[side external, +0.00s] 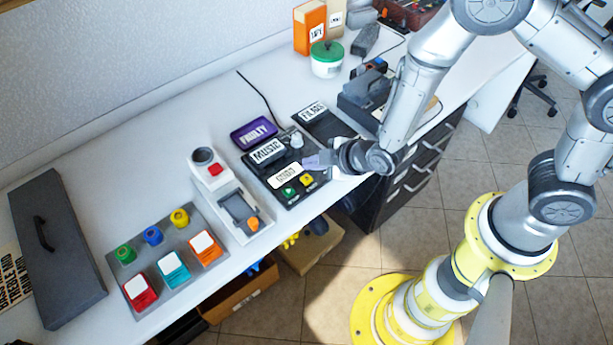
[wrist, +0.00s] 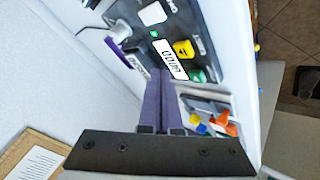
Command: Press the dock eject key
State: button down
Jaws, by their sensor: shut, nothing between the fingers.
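The dark dock panel (side external: 291,157) lies on the white table. It carries a white display (side external: 286,175), a yellow key (side external: 307,180) and a green key (side external: 289,192). In the wrist view the display (wrist: 170,58), yellow key (wrist: 183,48) and green key (wrist: 197,76) lie just beyond the fingertips. I cannot read which key is marked eject. My gripper (side external: 310,161) is shut and empty, with its purple fingers over the right side of the panel, near the yellow key. In the wrist view the fingertips (wrist: 160,73) meet; touching or apart from the panel cannot be told.
A purple FAULTY tray (side external: 252,134) and a dark FILMS tray (side external: 325,124) adjoin the panel. A white device (side external: 215,175) with a red button stands left of it, then a grey board of coloured knobs and buttons (side external: 184,280). The table's front edge is close.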

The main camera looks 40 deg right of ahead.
aim_at(311, 180)
jog(key=shift+r, duration=1.5)
jog(key=w+d+r+m+t, duration=0.1)
jog(key=w+d+r+t, duration=0.15)
jog(key=r, duration=0.65)
jog(key=w+d+r+m+t, duration=0.15)
jog(key=d+r, duration=0.25)
jog(key=r, duration=0.5)
jog(key=s+d+r+m, duration=0.2)
jog(key=s+d+r, duration=0.1)
jog(key=r, duration=0.2)
jog(key=s+d+r+m, duration=0.1)
jog(key=s+d+r, duration=0.25)
jog(key=r, duration=0.25)
jog(key=s+d+f+m+g+h, duration=0.1)
jog(key=s+f+m+g, duration=0.1)
jog(key=s, duration=0.8)
jog(key=s+d+f+m+g+h, duration=0.1)
jog(key=s+f+m+g, duration=0.2)
jog(key=s, duration=0.7)
jog(key=shift+d+f+m+g, duration=0.25)
jog(key=shift+d+m+g, duration=0.2)
jog(key=shift+g, duration=0.75)
